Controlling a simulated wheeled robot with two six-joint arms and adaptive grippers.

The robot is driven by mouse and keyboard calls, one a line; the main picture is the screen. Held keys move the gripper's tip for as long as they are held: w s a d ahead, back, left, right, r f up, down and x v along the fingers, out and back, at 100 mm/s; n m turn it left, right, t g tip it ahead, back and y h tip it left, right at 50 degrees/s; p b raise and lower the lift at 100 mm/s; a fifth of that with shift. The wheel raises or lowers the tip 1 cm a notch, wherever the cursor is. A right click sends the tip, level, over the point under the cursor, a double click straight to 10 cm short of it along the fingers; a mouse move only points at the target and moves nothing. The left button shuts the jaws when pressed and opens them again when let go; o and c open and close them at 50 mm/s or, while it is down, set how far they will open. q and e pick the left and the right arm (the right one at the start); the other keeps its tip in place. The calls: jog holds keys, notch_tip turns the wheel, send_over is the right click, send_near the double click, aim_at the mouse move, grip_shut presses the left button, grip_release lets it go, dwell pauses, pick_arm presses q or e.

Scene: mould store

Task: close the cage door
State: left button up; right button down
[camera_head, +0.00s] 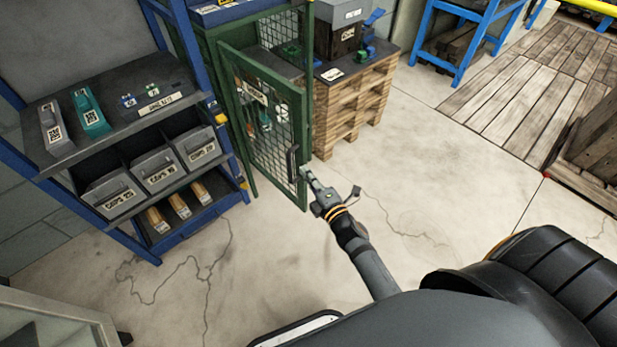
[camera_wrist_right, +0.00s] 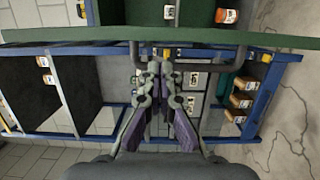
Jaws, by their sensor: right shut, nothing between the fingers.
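The cage door (camera_head: 262,118), a green frame with wire mesh and a white label, stands ajar, swung out in front of the green cage (camera_head: 309,40). A dark vertical handle (camera_head: 293,163) sits near its right edge. My right gripper (camera_head: 307,174) is shut and empty beside that edge, close to the handle; I cannot tell whether they touch. In the right wrist view the shut fingers (camera_wrist_right: 160,72) point toward the handle (camera_wrist_right: 239,58) and the green door edge (camera_wrist_right: 190,37). My left gripper is not in view.
A blue shelf rack (camera_head: 150,258) with grey bins and small boxes stands left of the cage. A wooden pallet stack (camera_head: 350,110) with machines on top stands right of it. A blue bench (camera_head: 458,70) is farther back. Concrete floor (camera_head: 430,180) in front is clear.

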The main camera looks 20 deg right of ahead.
aim_at(297, 160)
jog(key=w, duration=0.4)
jog(key=w+a, duration=0.1)
jog(key=w, duration=0.1)
jog(key=shift+w, duration=0.1)
jog(key=shift+d, duration=0.1)
